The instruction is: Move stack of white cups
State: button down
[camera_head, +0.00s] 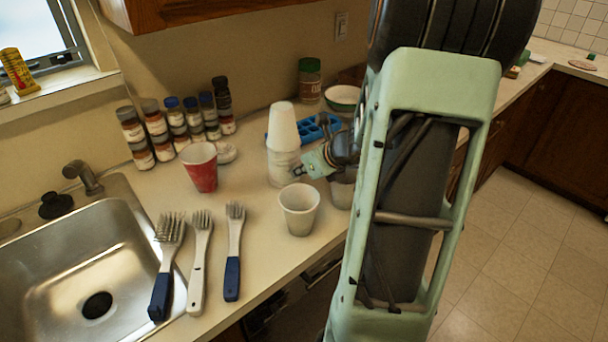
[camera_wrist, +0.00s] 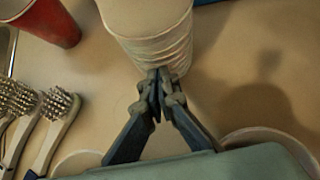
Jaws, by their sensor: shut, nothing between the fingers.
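The stack of white cups (camera_head: 283,126) stands on the counter, upside down by its narrow top, in the middle of the head view. It fills the top middle of the wrist view (camera_wrist: 150,28). My gripper (camera_wrist: 160,84) has its fingertips together right in front of the stack's near side, low in that view. I cannot tell whether they touch it. In the head view my gripper (camera_head: 301,171) is at the right side of the stack. No cup is between the fingers.
A single white cup (camera_head: 299,211) stands in front of the stack, and another (camera_head: 342,192) is partly behind my arm. A red cup (camera_head: 200,168) is to the left. Several brushes (camera_head: 200,255) lie near the sink (camera_head: 40,255). A blue tray (camera_head: 316,129) and bottles stand behind.

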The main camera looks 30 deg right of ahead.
aim_at(280, 156)
jog(key=w, duration=0.5)
jog(key=w+a, duration=0.1)
jog(key=w, duration=0.2)
jog(key=shift+w+p, duration=0.15)
jog(key=shift+p, duration=0.25)
